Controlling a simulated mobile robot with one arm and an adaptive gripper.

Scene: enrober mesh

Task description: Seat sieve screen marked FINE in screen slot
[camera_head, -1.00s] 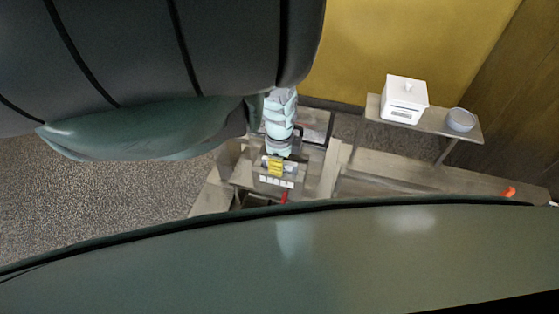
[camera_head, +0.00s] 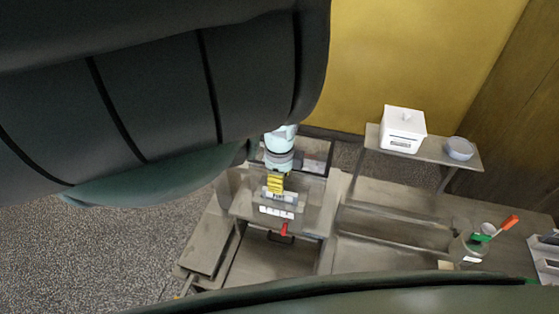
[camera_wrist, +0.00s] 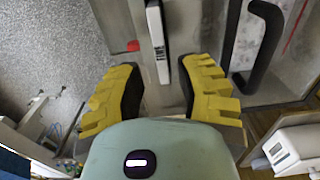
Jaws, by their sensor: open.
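The sieve screen marked FINE shows in the wrist view as a narrow pale bar (camera_wrist: 156,38) with a dark label reading FINE at its near end. My gripper (camera_wrist: 163,85) is open. Its two yellow fingers stand on either side of the line of the bar, with the near end of the bar just ahead, between the fingertips. I cannot tell whether they touch. I cannot make out the screen slot.
A black handle (camera_wrist: 262,45) stands right of the bar, and a red part (camera_wrist: 133,46) lies left of it. A white box (camera_head: 403,130) and round grey container (camera_head: 460,148) stand on a side shelf. A cup with coloured handles (camera_head: 470,246) is at right.

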